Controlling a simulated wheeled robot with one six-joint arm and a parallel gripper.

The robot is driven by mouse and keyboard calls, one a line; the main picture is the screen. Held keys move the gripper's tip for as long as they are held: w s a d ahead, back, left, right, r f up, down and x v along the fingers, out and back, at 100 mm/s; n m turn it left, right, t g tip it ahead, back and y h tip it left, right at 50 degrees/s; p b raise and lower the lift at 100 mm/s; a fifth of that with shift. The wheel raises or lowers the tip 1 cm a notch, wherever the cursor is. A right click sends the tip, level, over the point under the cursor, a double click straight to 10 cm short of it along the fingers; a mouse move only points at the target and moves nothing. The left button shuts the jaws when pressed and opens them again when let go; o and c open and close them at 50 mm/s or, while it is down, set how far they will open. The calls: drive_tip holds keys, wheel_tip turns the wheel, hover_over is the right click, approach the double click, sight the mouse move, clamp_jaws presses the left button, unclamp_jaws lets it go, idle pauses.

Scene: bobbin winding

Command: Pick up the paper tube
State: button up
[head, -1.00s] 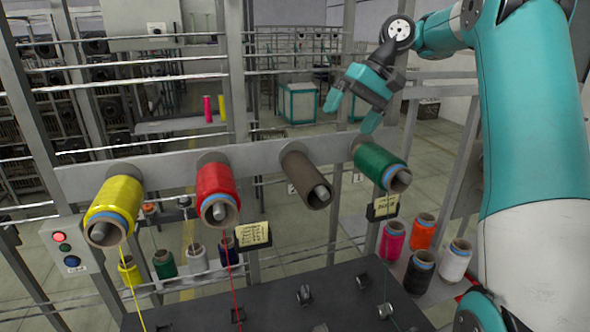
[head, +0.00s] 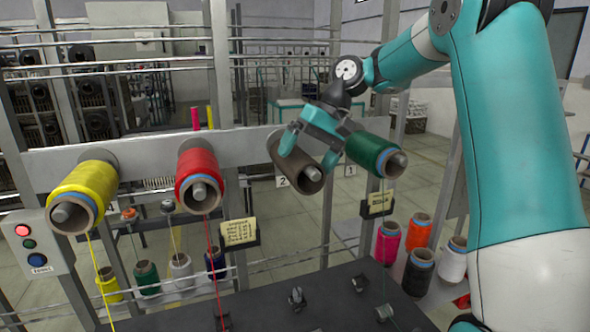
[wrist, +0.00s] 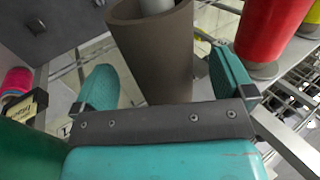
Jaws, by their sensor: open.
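The paper tube (head: 293,163) is a bare brown cylinder on a spindle of the rail, between the red and green bobbins. In the wrist view the tube (wrist: 155,58) runs up between my two teal fingers, with the grey spindle tip in its far opening. My gripper (head: 312,150) is open and over the tube in the head view, one finger on each side. In the wrist view my gripper (wrist: 165,85) has a gap beside the tube at the left finger; the right finger is close to the tube, and contact there is unclear.
The green bobbin (head: 368,150) is close on the right of my gripper, the red bobbin (head: 198,172) farther left, then the yellow bobbin (head: 78,190). A small yellow card (head: 239,231) hangs below the rail. A dark table (head: 330,298) lies underneath.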

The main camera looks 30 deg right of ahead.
drive_tip(key=x, duration=0.3)
drive_tip(key=shift+s+a+f, duration=0.1)
drive_tip(key=shift+s, duration=0.05)
drive_tip(key=c, duration=1)
drive_tip(key=shift+r, duration=0.2)
